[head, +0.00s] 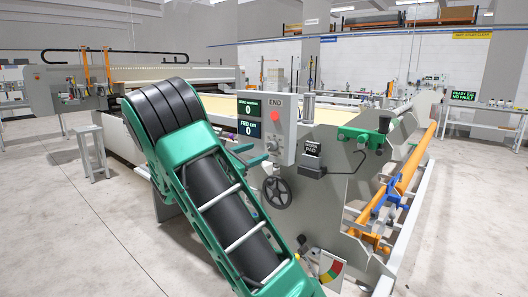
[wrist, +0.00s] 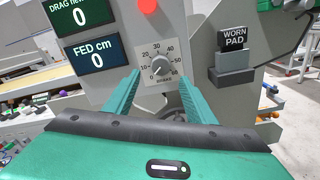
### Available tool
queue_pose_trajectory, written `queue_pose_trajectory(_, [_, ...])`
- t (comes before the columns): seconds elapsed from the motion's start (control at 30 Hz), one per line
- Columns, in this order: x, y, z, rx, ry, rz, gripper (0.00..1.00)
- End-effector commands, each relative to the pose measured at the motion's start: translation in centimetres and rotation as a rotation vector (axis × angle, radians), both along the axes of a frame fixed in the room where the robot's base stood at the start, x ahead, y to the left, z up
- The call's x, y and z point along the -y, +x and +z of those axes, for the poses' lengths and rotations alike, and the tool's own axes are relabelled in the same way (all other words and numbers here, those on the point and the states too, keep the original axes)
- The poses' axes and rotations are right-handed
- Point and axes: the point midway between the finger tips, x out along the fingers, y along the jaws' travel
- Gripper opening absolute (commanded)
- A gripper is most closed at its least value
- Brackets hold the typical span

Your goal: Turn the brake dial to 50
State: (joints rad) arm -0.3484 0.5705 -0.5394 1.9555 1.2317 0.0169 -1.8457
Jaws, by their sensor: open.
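The brake dial (wrist: 161,67) is a small knob on a pale square plate, with a scale marked in tens from 0 to 60 around it. Its pointer seems to face the lower left, near 0, but it is too small to be sure. My gripper (wrist: 159,74) is open, with one teal finger on each side of the dial plate and nothing between them. I cannot tell whether the fingers touch the panel. In the head view my gripper (head: 250,158) is at the lower part of the grey control box (head: 284,130), where the dial is hard to make out.
A red button (wrist: 148,5) sits above the dial. Two displays, drag (wrist: 81,13) and fed (wrist: 97,54), both read 0. A worn pad holder (wrist: 232,62) sticks out to the right. A black handwheel (head: 277,193) is below the control box. Grey floor (head: 85,240) lies open at left.

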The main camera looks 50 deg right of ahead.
Motion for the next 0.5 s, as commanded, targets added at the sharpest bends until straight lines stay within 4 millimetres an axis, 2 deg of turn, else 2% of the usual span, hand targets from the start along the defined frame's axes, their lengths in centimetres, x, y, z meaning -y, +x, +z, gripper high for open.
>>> queue_pose_trajectory(0.1, [2.4, 0.0, 0.0, 0.001, 0.0, -0.004, 0.5])
queue_pose_trajectory(0.3, [5.6, 0.3, 0.0, 0.001, 0.001, -0.004, 0.5])
queue_pose_trajectory(0.5, [7.4, 0.6, 0.0, 0.001, 0.002, -0.002, 0.5])
